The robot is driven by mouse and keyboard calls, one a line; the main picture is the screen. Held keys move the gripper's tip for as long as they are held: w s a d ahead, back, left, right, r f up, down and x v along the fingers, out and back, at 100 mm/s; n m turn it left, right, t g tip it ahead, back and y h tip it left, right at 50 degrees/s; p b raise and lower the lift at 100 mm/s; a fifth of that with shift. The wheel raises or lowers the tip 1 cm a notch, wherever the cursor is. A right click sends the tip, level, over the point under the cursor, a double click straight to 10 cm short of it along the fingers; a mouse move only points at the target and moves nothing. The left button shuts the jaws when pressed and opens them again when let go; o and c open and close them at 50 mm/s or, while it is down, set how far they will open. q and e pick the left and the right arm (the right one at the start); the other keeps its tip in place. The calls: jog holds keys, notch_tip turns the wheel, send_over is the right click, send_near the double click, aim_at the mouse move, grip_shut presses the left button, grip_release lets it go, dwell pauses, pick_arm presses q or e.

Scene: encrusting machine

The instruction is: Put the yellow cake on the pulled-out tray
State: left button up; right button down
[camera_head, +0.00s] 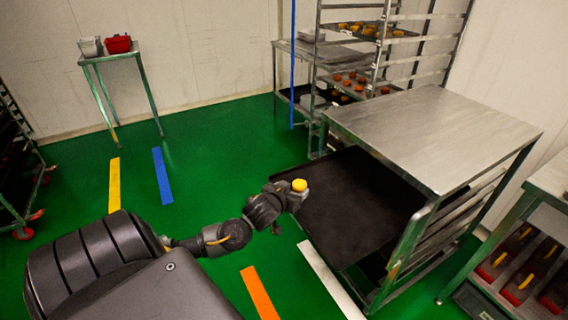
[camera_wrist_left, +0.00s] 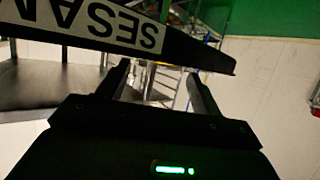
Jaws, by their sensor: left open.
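The yellow cake (camera_head: 299,185) is small and round and shows at the end of my left arm, by the left corner of the pulled-out tray. My left gripper (camera_head: 293,198) is at that same corner, and its jaws are open. From the head view I cannot tell whether the cake touches the gripper or the tray. In the left wrist view the two fingers of my left gripper (camera_wrist_left: 158,78) stand apart, and no cake shows between them. The pulled-out tray (camera_head: 355,205) is black, flat and bare, sticking out to the left from under a steel-topped rack. My right gripper is out of view.
The steel rack top (camera_head: 430,135) stands above the tray's right part. A shelf rack (camera_head: 385,75) with cakes is behind. Red trays (camera_head: 520,285) stand at far right. A dark bar with upside-down lettering (camera_wrist_left: 130,35) crosses the wrist view. Green floor is clear left of the tray.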

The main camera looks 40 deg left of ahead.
pick_arm(q)
jog(key=v, duration=0.8)
jog(key=shift+p, duration=0.3)
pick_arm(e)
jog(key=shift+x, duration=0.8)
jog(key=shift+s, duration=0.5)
